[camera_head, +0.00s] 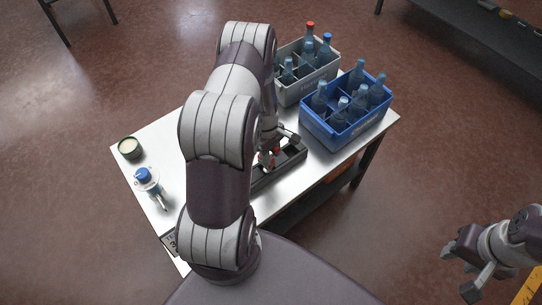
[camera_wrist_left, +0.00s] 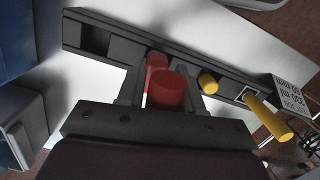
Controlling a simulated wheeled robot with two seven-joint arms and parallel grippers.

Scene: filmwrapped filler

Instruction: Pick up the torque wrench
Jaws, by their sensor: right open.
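A long black holder (camera_head: 263,182) lies on the metal table in the head view; it crosses the left wrist view (camera_wrist_left: 92,37) with several slots. Two red cylindrical ends, a nearer one (camera_wrist_left: 167,89) and one behind it (camera_wrist_left: 155,62), stand at the holder between the fingers of my left gripper (camera_wrist_left: 164,95). Two yellow ends, a short one (camera_wrist_left: 208,83) and a long one (camera_wrist_left: 268,118), stick out further right. I cannot tell which is the torque wrench, or whether my left gripper touches the red ends. My right gripper (camera_head: 469,272) is open and empty, off the table.
A blue crate (camera_head: 327,138) and a grey crate (camera_head: 296,93), both with bottles, stand at the table's far right. A blue-capped bottle (camera_head: 145,177) and an open tin (camera_head: 130,148) stand at the left. A printed label (camera_wrist_left: 291,97) is at the holder's end.

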